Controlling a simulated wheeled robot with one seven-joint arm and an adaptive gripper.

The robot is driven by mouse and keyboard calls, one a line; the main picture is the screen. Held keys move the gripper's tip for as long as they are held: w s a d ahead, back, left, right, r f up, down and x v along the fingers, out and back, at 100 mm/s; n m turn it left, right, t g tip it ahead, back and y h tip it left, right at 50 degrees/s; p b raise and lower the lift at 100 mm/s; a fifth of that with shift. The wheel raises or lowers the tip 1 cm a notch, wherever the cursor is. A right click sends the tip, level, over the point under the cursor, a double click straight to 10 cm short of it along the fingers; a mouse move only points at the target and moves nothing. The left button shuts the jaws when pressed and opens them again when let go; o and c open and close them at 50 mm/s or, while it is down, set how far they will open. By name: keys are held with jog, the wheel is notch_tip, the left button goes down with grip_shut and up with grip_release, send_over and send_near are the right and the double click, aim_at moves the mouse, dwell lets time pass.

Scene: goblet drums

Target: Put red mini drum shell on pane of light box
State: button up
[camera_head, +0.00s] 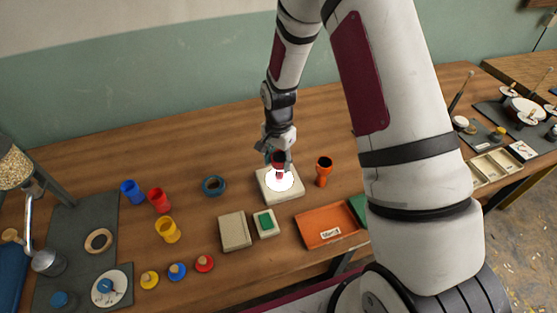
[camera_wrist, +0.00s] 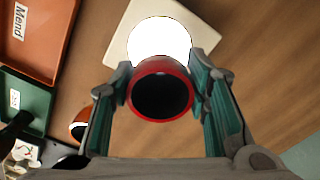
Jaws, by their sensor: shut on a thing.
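My gripper (camera_head: 279,159) is shut on the red mini drum shell (camera_head: 280,172). In the wrist view the shell (camera_wrist: 161,66) sits between the two fingers (camera_wrist: 160,92), its dark open mouth facing the camera. The light box (camera_head: 270,195) is a cream square box with a bright white round pane (camera_head: 279,184). In the head view the shell is over the pane and overlaps it. The pane (camera_wrist: 160,38) also shows behind the shell in the wrist view. I cannot tell whether the shell touches the pane.
An orange goblet-shaped shell (camera_head: 322,172) stands close to the right of the light box. A dark teal ring (camera_head: 214,186) lies to its left. A beige block (camera_head: 235,231), a small box with a green top (camera_head: 265,223) and an orange tray (camera_head: 326,225) are in front.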

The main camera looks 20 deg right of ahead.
jog(key=shift+f, duration=0.15)
jog(key=o, duration=1.2)
jog(key=shift+c, duration=0.2)
jog(key=s+r+n+t+b, duration=0.1)
jog(key=s+r+n+b, duration=0.2)
jog(key=r, duration=1.8)
jog(key=s+r+n+t, duration=0.2)
jog(key=s+r+n, duration=0.2)
jog(key=s+r, duration=0.3)
jog(key=s+r+n+t+p, duration=0.1)
jog(key=s+r+n, duration=0.3)
jog(key=s, duration=0.9)
notch_tip(320, 180, up, 3)
jog(key=shift+d+f+n+t, duration=0.1)
jog(key=shift+d+n+t, duration=0.2)
jog(key=shift+t, duration=0.5)
